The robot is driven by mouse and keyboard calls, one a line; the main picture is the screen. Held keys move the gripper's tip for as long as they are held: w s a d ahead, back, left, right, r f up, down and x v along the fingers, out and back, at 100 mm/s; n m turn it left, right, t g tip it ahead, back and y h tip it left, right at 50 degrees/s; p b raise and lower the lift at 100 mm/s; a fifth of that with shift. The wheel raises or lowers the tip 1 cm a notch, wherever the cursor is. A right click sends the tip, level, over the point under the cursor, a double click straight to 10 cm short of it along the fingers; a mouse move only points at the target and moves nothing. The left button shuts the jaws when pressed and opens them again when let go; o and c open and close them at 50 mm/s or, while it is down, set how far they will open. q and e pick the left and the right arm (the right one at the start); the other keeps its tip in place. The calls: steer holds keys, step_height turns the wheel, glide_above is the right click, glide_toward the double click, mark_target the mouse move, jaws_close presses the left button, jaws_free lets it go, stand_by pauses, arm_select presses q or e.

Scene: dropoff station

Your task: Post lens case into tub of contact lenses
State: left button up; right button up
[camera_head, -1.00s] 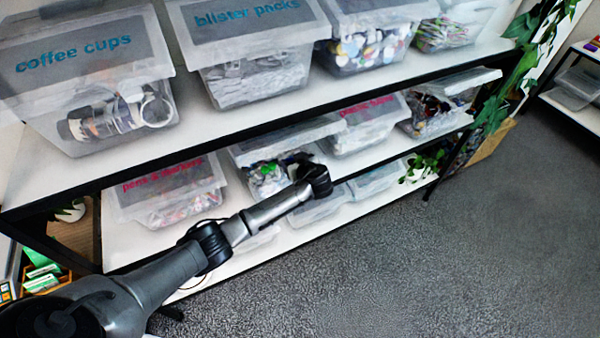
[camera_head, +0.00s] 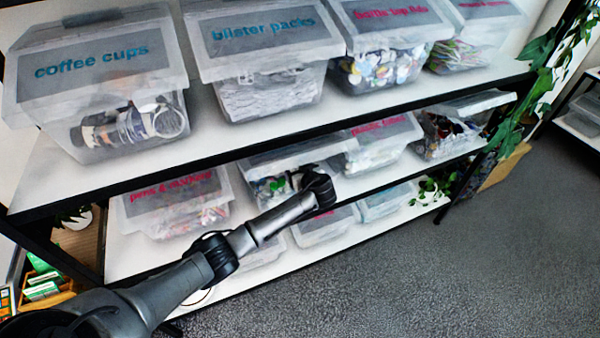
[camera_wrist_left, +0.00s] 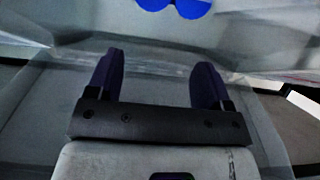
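A blue lens case (camera_wrist_left: 172,5) with two round lobes shows at the top edge of the left wrist view, partly cut off, beyond my fingertips and apart from them. My left gripper (camera_wrist_left: 157,62) is open with nothing between its fingers. Clear, see-through plastic surrounds it in that view. In the head view my left arm ends at a clear tub (camera_head: 272,187) of mixed bits on the middle shelf; the wrist hides part of it and the fingers are hidden. I cannot read that tub's label, so I cannot tell which tub holds contact lenses. My right gripper is not in view.
Labelled tubs for coffee cups (camera_head: 100,62), blister packs (camera_head: 262,35) and bottle tops (camera_head: 390,20) stand on the shelf above. A pens and markers tub (camera_head: 175,195) stands left of my wrist. Hanging plants (camera_head: 530,85) are at the right. The grey floor (camera_head: 400,285) is clear.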

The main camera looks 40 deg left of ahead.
arm_select(q)
steer(key=o, duration=0.3)
steer(key=v, duration=1.4)
steer(key=shift+f, duration=0.1)
stand_by(0.4)
